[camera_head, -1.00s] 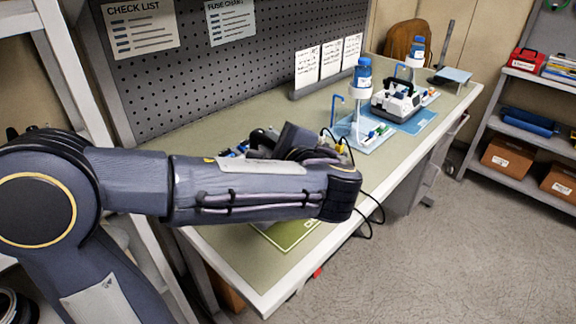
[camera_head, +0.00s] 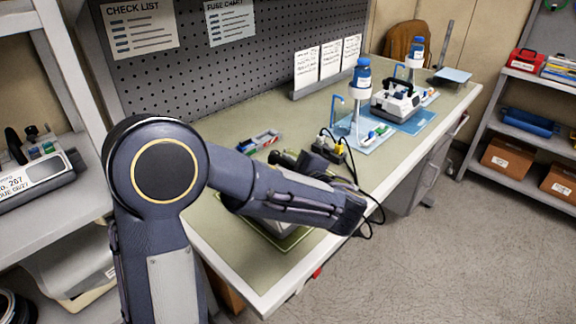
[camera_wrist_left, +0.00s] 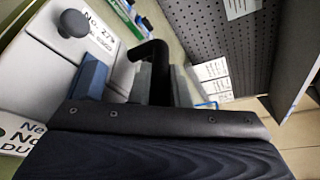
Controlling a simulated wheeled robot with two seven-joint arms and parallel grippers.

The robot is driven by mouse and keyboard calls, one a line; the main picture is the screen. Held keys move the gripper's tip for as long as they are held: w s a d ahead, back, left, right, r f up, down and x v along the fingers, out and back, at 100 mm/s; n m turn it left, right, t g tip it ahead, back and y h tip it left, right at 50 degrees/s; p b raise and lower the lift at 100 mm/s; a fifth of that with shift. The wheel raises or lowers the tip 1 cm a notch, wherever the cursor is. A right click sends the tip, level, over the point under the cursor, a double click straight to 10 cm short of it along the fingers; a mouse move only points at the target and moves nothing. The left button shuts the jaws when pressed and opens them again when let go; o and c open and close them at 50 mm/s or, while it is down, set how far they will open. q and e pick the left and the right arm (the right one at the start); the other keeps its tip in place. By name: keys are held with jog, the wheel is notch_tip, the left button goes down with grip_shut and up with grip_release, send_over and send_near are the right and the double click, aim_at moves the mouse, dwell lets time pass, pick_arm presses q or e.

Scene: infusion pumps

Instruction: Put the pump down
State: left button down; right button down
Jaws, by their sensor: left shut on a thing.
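In the left wrist view a white pump (camera_wrist_left: 62,48) with a "No. 279" label and a dark knob fills the left side. My left gripper (camera_wrist_left: 138,80) is shut on its black handle (camera_wrist_left: 156,58). In the head view my forearm hides most of the gripper and pump. A pale part of the pump (camera_head: 283,236) shows below the forearm, over the green mat (camera_head: 305,243) at the table's near end. I cannot tell whether the pump touches the mat. My right gripper is not in view.
Another pump (camera_head: 396,101) stands on a blue mat (camera_head: 418,122) farther along the table, near stands with blue-capped bottles. A small tray of colored parts (camera_head: 260,142) lies near the pegboard. A labelled pump (camera_head: 35,187) sits on the left shelf. Cables hang by my wrist.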

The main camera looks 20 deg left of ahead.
pick_arm(q)
jog(key=shift+r, duration=0.15)
jog(key=c, duration=1.4)
grip_release()
jog(key=shift+f, duration=0.25)
jog(key=shift+o, duration=0.2)
jog(key=shift+r, duration=0.1)
jog(key=shift+r, duration=0.15)
jog(key=b+v, duration=0.1)
jog(key=v, duration=1.1)
jog(key=shift+s, duration=0.1)
